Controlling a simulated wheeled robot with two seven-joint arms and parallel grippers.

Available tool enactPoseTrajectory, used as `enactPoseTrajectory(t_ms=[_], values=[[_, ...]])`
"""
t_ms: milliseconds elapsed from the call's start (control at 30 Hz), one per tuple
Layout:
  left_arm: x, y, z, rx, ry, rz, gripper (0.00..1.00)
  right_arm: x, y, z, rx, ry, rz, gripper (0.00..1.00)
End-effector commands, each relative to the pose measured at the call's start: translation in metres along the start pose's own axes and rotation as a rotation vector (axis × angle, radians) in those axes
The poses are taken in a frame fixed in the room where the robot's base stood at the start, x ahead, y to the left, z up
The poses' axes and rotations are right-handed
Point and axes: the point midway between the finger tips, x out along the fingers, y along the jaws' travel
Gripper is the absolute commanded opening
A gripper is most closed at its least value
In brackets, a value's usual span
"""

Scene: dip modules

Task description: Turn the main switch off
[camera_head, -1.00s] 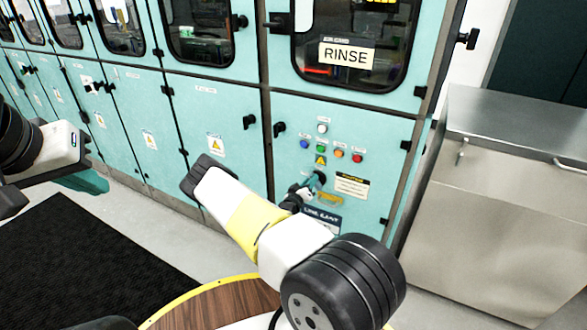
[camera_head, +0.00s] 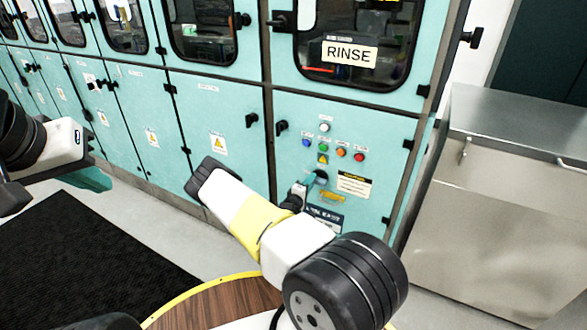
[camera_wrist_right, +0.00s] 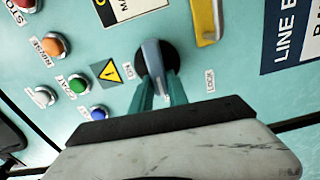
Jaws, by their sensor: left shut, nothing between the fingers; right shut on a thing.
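The main switch (camera_wrist_right: 150,66) is a black round knob with a grey handle on the teal cabinet door; its labels read ON at its left and LOCK at its right in the right wrist view. In the head view the switch (camera_head: 322,176) is partly covered by my gripper. My right gripper (camera_wrist_right: 160,88) is shut on the grey handle, its teal fingers on either side. In the head view the right gripper (camera_head: 312,181) reaches the panel. The handle's exact setting is hard to tell. My left gripper (camera_head: 92,180) is shut and empty at the left, away from the cabinets.
Coloured push buttons (camera_head: 341,149) sit above the switch, with a yellow warning triangle (camera_wrist_right: 107,71) close by. A yellow part (camera_wrist_right: 206,22) is mounted beside the switch. A steel cabinet (camera_head: 500,190) stands at the right. A round wooden top (camera_head: 215,302) is below my right arm.

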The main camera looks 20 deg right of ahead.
Motion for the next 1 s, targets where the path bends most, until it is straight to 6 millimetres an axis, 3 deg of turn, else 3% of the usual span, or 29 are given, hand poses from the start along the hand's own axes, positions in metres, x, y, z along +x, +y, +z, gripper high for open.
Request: enactPoseTrajectory(t_ms=[733,767,833,1000], values=[[0.0000,0.0000,0.0000,0.000,0.000,0.000,0.00,-0.0005,-0.0027,-0.0004,-0.083,0.001,-0.003,0.00],[0.0000,0.0000,0.0000,0.000,0.000,0.000,0.00,-0.0005,-0.0027,-0.0004,-0.083,0.001,-0.003,0.26],[0.0000,0.0000,0.0000,0.000,0.000,0.000,0.00,-0.0005,-0.0026,-0.0003,-0.082,0.001,-0.002,0.40],[0.0000,0.0000,0.0000,0.000,0.000,0.000,0.00,-0.0002,-0.0021,-0.0001,-0.081,0.000,-0.001,0.42]])
